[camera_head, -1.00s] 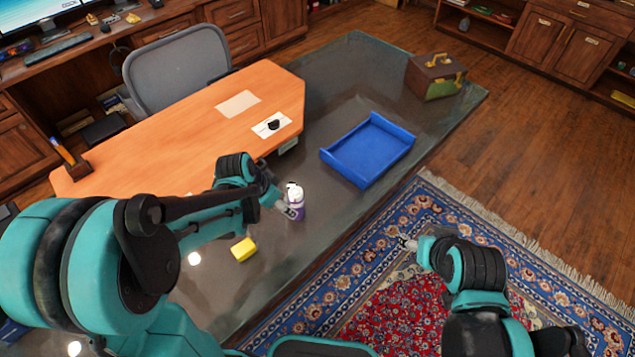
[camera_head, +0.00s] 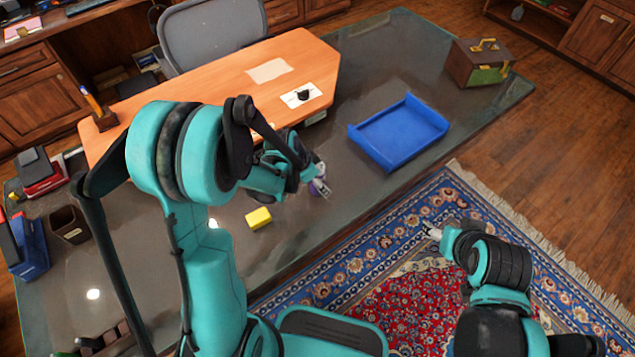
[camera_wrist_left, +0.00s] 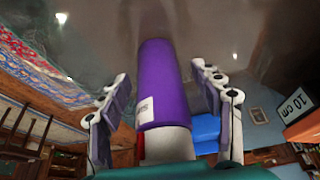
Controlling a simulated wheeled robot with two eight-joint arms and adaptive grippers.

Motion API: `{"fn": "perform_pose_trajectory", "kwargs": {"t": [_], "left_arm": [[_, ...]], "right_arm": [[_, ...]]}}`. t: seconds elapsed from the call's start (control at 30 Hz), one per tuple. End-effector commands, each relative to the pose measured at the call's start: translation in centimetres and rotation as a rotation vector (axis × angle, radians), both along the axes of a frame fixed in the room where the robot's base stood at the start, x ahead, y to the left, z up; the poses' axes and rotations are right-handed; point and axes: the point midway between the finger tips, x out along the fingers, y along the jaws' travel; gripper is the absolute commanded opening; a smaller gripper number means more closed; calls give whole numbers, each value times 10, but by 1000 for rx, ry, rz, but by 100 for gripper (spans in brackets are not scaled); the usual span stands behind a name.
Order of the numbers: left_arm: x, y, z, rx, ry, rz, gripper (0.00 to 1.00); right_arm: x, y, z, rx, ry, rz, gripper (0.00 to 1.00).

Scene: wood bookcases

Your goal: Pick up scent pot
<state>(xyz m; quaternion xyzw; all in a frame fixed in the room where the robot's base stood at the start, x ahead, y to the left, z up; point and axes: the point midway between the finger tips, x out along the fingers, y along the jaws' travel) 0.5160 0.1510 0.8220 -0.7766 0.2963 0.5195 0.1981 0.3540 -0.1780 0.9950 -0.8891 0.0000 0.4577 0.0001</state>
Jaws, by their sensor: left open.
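The likely scent pot is a purple cylinder (camera_wrist_left: 163,75) with a white label and a pale grey end. In the left wrist view it lies between the two fingers of my left gripper (camera_wrist_left: 165,98). The fingers are open, one on each side, with a visible gap to the pot. In the head view my left gripper (camera_head: 320,182) is at the glass desk top and hides most of the pot. My right gripper (camera_head: 432,232) hangs over the rug, away from the desk; its fingers are too small to read.
A blue tray (camera_head: 445,122) lies right of the pot on the glass desk (camera_head: 420,55). A yellow block (camera_head: 258,218) lies to its left. The raised wooden top (camera_head: 215,85) is behind. A brown and green box (camera_head: 478,65) stands at the far right corner.

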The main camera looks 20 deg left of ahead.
Motion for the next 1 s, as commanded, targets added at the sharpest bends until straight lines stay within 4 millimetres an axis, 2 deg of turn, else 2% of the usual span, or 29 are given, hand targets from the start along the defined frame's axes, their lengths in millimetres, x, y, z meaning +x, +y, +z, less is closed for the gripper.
{"fn": "perform_pose_trajectory", "kwargs": {"t": [0.07,0.17,0.3,0.67,0.87,0.97,1.0], "left_arm": [[0,0,1,0,0,0,65],[0,0,1,0,0,1,41],[0,0,1,0,0,1,5],[0,0,5,-1,0,1,5],[0,0,26,-1,0,1,5],[0,0,48,-1,0,1,5],[-5,-8,52,-1,0,-4,5]], "right_arm": [[0,0,1,0,0,0,64],[0,0,1,0,0,0,64],[0,0,1,0,0,0,64],[0,0,3,0,0,0,64],[0,0,15,0,0,0,64],[0,0,25,0,0,0,64],[0,0,28,0,0,0,64]]}}
